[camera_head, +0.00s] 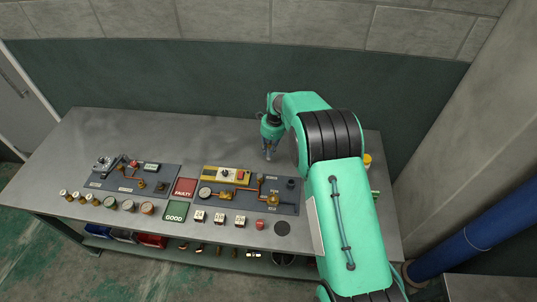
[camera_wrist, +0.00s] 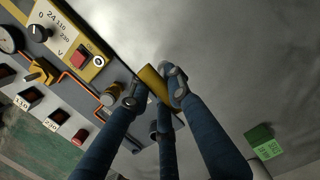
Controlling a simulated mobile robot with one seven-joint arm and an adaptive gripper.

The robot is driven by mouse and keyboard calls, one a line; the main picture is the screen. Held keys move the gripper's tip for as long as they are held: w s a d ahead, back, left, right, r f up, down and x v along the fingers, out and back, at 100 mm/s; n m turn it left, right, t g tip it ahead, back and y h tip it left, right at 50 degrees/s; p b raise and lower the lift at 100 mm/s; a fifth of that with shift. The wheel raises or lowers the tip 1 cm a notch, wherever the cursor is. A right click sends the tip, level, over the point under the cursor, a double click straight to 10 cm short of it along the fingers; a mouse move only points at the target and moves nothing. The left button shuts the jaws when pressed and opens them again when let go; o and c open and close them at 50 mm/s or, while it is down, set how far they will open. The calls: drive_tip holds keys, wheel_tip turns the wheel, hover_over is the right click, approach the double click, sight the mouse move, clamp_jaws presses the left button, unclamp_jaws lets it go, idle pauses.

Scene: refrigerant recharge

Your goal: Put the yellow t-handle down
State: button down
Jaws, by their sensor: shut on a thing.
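The yellow t-handle (camera_wrist: 152,82) is between the fingertips of my gripper (camera_wrist: 154,92) in the wrist view. My gripper is shut on it. Part of the handle is hidden behind the fingers. In the head view my gripper (camera_head: 268,154) points down over the back of the workbench (camera_head: 215,130), behind the right-hand panel (camera_head: 243,205). The handle cannot be made out there. Whether it touches the bench top cannot be told.
The right-hand panel has a yellow control box (camera_head: 226,175) with a red switch. A red FAULTY mat (camera_head: 185,188) and a green GOOD mat (camera_head: 175,211) lie left of it. Small parts line the front edge. The bench's back area is clear.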

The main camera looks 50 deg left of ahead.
sight(268, 156)
drive_tip(key=shift+a, duration=0.1)
idle(0.3)
drive_tip(key=shift+f, duration=1.75)
drive_tip(key=shift+f, duration=0.2)
drive_tip(key=c, duration=1.6)
unclamp_jaws()
drive_tip(key=shift+r, duration=0.2)
drive_tip(key=shift+w+d+r, duration=0.15)
drive_tip(key=shift+d+r, duration=0.05)
drive_tip(key=shift+r, duration=1.8)
drive_tip(key=shift+w+d+r, duration=0.15)
drive_tip(key=shift+d+r, duration=0.05)
drive_tip(key=shift+r, duration=1.75)
drive_tip(key=shift+w+d+r, duration=0.15)
drive_tip(key=shift+d+r, duration=0.05)
drive_tip(key=shift+r, duration=1.8)
